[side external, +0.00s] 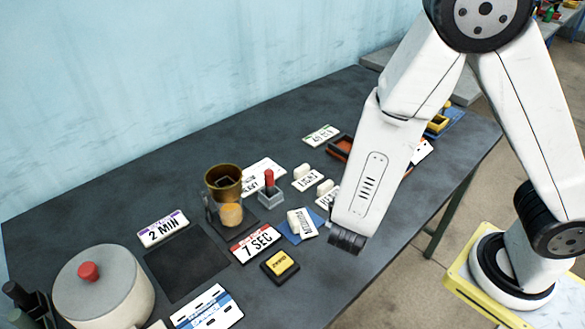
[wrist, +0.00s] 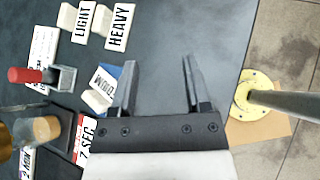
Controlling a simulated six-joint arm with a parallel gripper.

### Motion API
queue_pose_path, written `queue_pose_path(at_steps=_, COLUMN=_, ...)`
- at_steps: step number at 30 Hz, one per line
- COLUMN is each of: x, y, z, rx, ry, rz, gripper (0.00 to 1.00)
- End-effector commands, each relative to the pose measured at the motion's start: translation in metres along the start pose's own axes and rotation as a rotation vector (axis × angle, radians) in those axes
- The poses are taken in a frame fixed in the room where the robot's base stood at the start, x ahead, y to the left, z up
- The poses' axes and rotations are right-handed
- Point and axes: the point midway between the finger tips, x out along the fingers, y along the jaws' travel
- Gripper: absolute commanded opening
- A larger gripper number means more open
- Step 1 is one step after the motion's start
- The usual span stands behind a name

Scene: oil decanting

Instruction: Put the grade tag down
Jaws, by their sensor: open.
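In the wrist view this tag (wrist: 98,101) is just left of my gripper (wrist: 156,62), and the left finger partly covers the blue pad (wrist: 114,76). The jaws are apart with nothing between them. Two more tags, LIGHT (wrist: 78,22) and HEAVY (wrist: 117,27), lie side by side farther off. In the side view my wrist hides most of the fingers and part of the HEAVY tag.
A brass pot (side external: 222,183), an amber-filled vessel (side external: 231,215) and a red-topped holder (side external: 270,190) stand left of the tags. A 7 SEC plate (side external: 255,243) and a yellow-topped block (side external: 280,264) lie beside the blue pad. A large lidded pot (side external: 103,285) stands front left.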

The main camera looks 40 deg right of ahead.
Motion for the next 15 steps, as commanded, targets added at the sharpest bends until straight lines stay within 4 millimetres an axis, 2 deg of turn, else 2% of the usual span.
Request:
queue_pose_path(at_steps=3, x=0.003, y=-0.017, z=0.014, rx=0.194, ry=0.074, rz=-0.16, gripper=0.61)
queue_pose_path(at_steps=9, x=-0.001, y=-0.036, z=0.024, rx=0.539, ry=0.209, rz=-0.391, gripper=0.61)
queue_pose_path(at_steps=15, x=-0.009, y=-0.038, z=0.032, rx=0.913, ry=0.347, rz=-0.569, gripper=0.61)
